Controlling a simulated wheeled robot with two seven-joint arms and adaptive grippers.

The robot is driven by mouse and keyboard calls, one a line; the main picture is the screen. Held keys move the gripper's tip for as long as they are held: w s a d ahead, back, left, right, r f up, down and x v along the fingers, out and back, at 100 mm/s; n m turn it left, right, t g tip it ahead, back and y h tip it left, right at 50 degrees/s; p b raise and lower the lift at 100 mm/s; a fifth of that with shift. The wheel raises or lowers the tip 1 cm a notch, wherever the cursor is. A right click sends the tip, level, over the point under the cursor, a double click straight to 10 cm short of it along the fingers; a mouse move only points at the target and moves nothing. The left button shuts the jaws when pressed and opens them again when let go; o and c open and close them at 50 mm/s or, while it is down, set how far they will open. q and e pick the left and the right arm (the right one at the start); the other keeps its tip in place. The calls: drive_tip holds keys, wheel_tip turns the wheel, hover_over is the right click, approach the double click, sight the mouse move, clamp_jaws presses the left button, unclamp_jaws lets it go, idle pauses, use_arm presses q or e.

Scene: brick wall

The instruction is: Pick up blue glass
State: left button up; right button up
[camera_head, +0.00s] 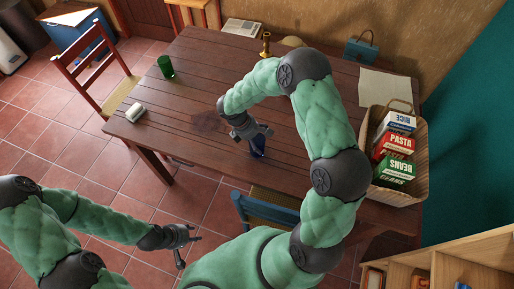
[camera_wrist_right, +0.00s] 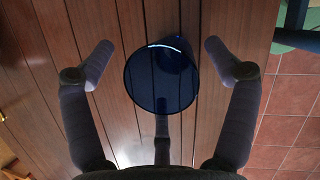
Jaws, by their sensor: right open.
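The blue glass (camera_head: 258,148) stands on the dark wooden table (camera_head: 205,85) near its front edge, partly hidden by my right gripper (camera_head: 254,136). In the right wrist view the glass (camera_wrist_right: 161,82) sits between the spread fingers of my right gripper (camera_wrist_right: 162,58). There is a visible gap on both sides, and a third finger shows below the glass. The right gripper is open and holds nothing. My left gripper (camera_head: 187,246) is open and empty, over the tiled floor in front of the table.
A green glass (camera_head: 166,67) and a small white object (camera_head: 135,112) are on the table's left side. A basket (camera_head: 421,150) with boxes of rice, pasta and beans stands at the right. A brass candlestick (camera_head: 265,45) stands at the back. A blue chair (camera_head: 250,209) is at the front edge.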

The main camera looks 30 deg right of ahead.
drive_tip(key=shift+c, duration=0.3)
drive_tip(key=c, duration=1.6)
drive_tip(key=shift+r, duration=0.15)
